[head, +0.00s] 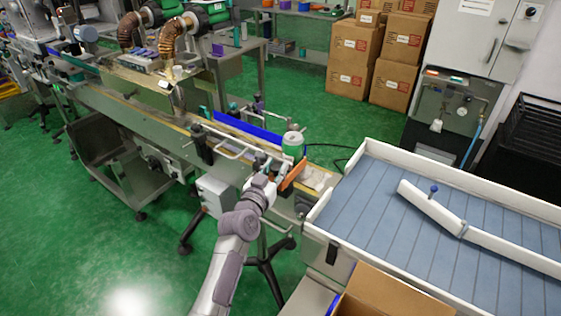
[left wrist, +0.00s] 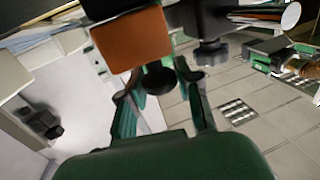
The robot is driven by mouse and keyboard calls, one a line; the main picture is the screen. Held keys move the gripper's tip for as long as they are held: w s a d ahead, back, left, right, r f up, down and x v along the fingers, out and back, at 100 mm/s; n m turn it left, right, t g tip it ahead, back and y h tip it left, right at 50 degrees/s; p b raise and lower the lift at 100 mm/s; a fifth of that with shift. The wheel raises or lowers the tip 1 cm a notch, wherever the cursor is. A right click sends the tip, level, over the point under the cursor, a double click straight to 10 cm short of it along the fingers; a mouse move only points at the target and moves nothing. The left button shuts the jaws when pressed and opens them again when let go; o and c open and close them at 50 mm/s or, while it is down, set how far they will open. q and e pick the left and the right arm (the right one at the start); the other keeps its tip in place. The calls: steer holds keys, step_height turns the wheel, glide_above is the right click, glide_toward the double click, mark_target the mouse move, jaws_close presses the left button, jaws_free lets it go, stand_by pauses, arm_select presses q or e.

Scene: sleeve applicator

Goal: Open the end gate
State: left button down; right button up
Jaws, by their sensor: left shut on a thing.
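The end gate is an orange plate (head: 293,174) at the right end of the conveyor. It stands upright and slanted in the head view. In the left wrist view the orange plate (left wrist: 131,40) fills the top, with a round black knob (left wrist: 158,78) just below it. My left gripper (head: 281,172) is at the near side of the plate. In the left wrist view the green fingers of my left gripper (left wrist: 157,84) are shut on the black knob, one on each side. The exact contact is partly hidden. My right gripper is in neither view.
A green and white can (head: 293,144) stands on the conveyor (head: 150,122) just behind the gate. A blue-grey table (head: 375,207) with white rims and a white bar (head: 430,210) lies to the right. An open cardboard box (head: 385,295) is at the front.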

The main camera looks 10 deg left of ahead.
arm_select(q)
steer(key=s, duration=0.1)
steer(key=s+a+p, duration=0.1)
steer(key=s, duration=0.1)
steer(key=s+a, duration=0.1)
steer(key=s, duration=0.1)
steer(key=shift+s+a, duration=0.15)
steer(key=shift+s, duration=0.1)
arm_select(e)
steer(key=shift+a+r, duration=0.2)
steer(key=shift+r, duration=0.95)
arm_select(q)
steer(key=c, duration=0.8)
jaws_free()
steer(key=s, duration=0.4)
steer(key=s+a, duration=0.1)
steer(key=s, duration=0.3)
steer(key=s+a, duration=0.1)
steer(key=s, duration=0.3)
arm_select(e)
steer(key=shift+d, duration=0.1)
arm_select(q)
steer(key=shift+w+f, duration=0.1)
